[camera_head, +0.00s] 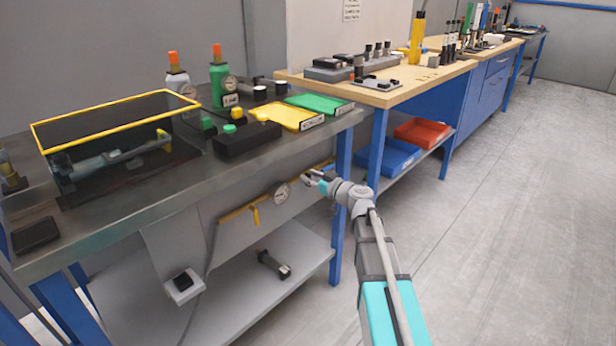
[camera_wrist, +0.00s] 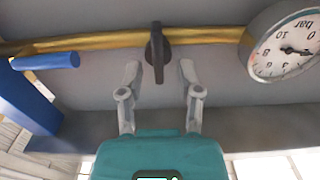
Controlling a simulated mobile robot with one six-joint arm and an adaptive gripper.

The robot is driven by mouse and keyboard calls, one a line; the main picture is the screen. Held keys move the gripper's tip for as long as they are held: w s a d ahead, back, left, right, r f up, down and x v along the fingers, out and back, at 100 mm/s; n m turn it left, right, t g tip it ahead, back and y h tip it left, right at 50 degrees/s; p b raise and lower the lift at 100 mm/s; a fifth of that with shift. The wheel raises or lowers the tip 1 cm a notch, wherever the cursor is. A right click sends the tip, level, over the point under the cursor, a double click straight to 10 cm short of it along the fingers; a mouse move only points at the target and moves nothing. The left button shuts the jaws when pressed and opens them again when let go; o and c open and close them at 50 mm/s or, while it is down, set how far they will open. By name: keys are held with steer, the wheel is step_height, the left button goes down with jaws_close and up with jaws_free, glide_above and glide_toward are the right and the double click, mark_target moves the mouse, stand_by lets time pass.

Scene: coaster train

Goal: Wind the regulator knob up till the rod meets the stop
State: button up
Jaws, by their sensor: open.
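The dark regulator knob (camera_wrist: 156,50) shows in the wrist view on a yellow pipe (camera_wrist: 100,40), as a narrow upright bar. My gripper (camera_wrist: 159,72) is open, with one fingertip on each side of the knob and a visible gap to both. In the head view my gripper (camera_head: 314,178) is at the bench's front, below the top, and I cannot make out the knob there. A grey cylinder with a rod (camera_head: 112,158) lies on the bench behind a yellow-edged clear guard (camera_head: 100,118). I cannot tell the rod's gap to the stop.
A round gauge (camera_wrist: 284,42) sits beside the knob; it also shows in the head view (camera_head: 282,193). A blue handle (camera_wrist: 45,61) is at the wrist view's left. A blue bench leg (camera_head: 342,190) stands close to my gripper. The floor at the right is clear.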

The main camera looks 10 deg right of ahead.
steer(key=shift+w+a, duration=0.25)
steer(key=shift+w, duration=0.05)
jaws_close()
steer(key=shift+a, duration=0.2)
steer(key=shift+d, duration=0.15)
